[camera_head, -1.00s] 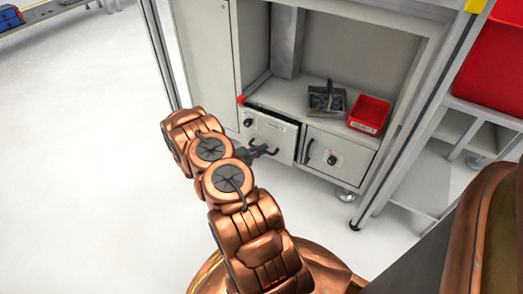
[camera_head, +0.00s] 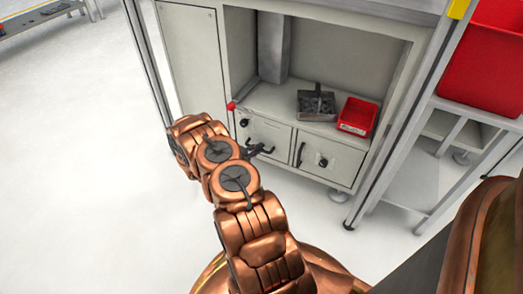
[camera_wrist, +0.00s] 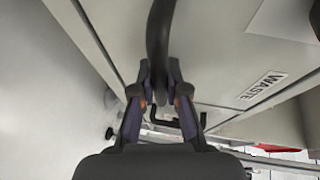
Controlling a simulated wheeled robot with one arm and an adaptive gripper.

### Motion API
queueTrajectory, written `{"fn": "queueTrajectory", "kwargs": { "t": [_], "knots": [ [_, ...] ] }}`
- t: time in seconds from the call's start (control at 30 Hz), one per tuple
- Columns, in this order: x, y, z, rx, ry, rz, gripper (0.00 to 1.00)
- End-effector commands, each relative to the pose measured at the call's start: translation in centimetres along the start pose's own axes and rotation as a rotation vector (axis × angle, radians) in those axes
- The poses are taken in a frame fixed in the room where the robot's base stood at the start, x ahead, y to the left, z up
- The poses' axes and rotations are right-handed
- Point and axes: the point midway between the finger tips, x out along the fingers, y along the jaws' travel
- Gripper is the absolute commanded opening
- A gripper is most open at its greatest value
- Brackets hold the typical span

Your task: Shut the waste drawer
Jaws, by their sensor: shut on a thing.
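The waste drawer (camera_head: 272,132) is the left grey front in the low cabinet in the head view. Its front now looks about flush with the door beside it. In the wrist view its grey front (camera_wrist: 225,60) bears a "WASTE" label (camera_wrist: 263,85). My gripper (camera_wrist: 162,90) is shut on the dark drawer handle (camera_wrist: 160,35), with one finger on each side of the bar. In the head view my copper arm hides part of the cabinet's left side, and the gripper (camera_head: 256,150) shows only as a small dark shape at the drawer front.
A grey door (camera_head: 326,159) with a dark handle and knob is right of the drawer. On the shelf above stand a grey caddy (camera_head: 316,104) and a red bin (camera_head: 357,116). A frame post (camera_head: 392,130) stands at right.

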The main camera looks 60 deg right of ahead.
Motion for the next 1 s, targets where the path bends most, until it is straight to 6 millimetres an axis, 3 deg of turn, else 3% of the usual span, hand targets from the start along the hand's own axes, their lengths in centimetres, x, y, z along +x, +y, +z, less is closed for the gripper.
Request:
{"fn": "queueTrajectory", "kwargs": {
  "t": [0.13, 0.17, 0.4, 0.77, 1.0],
  "knots": [
    [0.3, -0.1, 0.1, 0.004, -0.001, -0.001, 0.0],
    [0.3, -0.1, 0.1, 0.004, -0.001, -0.001, 0.14],
    [0.1, -0.1, 0.1, 0.004, -0.002, -0.001, 0.39],
    [-0.2, -0.1, 0.1, 0.003, -0.003, -0.001, 0.39],
    [-3.5, -0.2, 0.3, 0.004, -0.006, -0.002, 0.39]
  ]
}}
